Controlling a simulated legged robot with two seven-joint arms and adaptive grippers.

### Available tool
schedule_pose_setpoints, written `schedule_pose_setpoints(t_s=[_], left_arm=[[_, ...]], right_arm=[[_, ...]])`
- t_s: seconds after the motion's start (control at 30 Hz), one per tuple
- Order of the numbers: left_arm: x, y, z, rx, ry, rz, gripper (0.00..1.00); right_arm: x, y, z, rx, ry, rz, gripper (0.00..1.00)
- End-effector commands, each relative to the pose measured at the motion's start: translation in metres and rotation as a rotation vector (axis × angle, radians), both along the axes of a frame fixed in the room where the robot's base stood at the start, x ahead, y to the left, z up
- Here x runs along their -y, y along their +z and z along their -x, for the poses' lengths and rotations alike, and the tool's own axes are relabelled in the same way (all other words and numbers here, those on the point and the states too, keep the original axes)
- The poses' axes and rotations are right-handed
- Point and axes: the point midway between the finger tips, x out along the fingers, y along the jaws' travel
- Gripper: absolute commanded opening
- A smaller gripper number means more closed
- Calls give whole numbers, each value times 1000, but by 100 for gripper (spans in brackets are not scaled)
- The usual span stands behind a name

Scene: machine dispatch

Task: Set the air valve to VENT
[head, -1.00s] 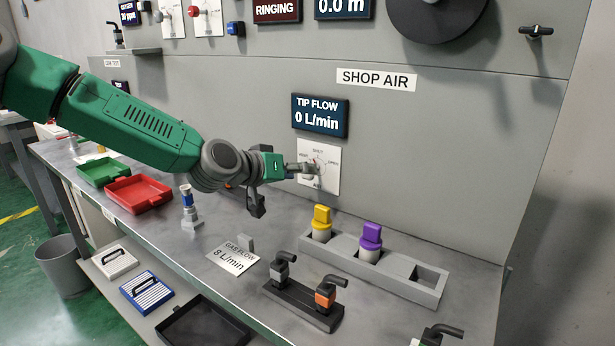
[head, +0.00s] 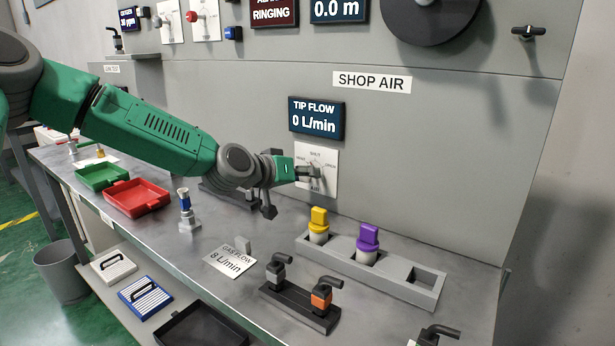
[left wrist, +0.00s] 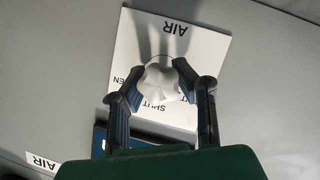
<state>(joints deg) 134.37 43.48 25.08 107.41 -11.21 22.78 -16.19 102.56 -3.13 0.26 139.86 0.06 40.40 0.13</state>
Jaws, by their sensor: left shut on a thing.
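The air valve is a white square plate (head: 329,186) on the grey wall panel, with AIR at its bottom and position words around a grey knob (head: 317,170). In the left wrist view the plate (left wrist: 205,48) shows AIR, SHUT and part of OPEN; the remaining word is mostly covered. My left gripper (head: 311,173) reaches the plate from the left. In the left wrist view the gripper (left wrist: 159,82) has its two fingers closed on either side of the pale knob (left wrist: 160,75). The knob's pointing direction cannot be told. My right gripper is not in view.
A TIP FLOW display (head: 316,118) above the plate reads 0 L/min. On the bench below stand a grey holder (head: 415,288) with yellow (head: 319,217) and purple (head: 368,237) plugs, and a black rack (head: 300,309). Red (head: 137,198) and green (head: 102,177) trays lie left.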

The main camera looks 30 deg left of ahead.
Motion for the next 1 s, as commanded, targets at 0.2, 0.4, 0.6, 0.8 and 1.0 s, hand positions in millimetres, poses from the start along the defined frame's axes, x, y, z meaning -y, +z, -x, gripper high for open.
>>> schedule_pose_setpoints(t_s=[0.2, 0.4, 0.6, 0.8, 1.0], left_arm=[[-3, -8, -1, -29, 5, 240, 0], [-2, -7, -1, -54, 5, 396, 0], [-2, -3, -1, -63, 5, 445, 0], [-2, -2, -1, -64, 5, 445, 0], [-2, -2, 0, -63, 3, 444, 50]], right_arm=[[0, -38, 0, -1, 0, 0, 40], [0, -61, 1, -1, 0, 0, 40], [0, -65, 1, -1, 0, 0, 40], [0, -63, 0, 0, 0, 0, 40], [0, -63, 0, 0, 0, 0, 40]])
